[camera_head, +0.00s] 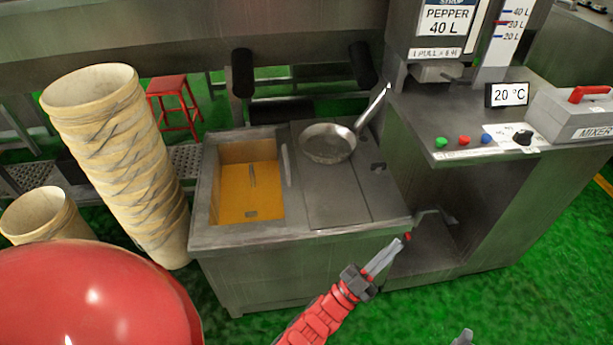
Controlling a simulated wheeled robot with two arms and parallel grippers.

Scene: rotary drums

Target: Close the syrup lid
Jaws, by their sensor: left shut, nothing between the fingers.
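A steel cabinet has an open basin (250,180) with orange-yellow syrup in it. To its right is a flat grey panel (335,195), which may be the lid; I cannot tell for sure. A round metal pan or ladle (328,143) rests on this panel, its handle pointing up to the right. My left gripper (390,252), on a red arm, is shut and empty. In the picture it is in front of the cabinet's lower right corner, apart from the panel. A small grey tip (463,338) at the bottom edge may be my right gripper; its fingers are not clear.
Stacked cream-coloured baskets (115,150) stand left of the cabinet. A large red dome (95,300) fills the lower left. A machine counter (470,125) with buttons and a grey mixer box (575,115) stands right. Green floor (500,310) is free in front.

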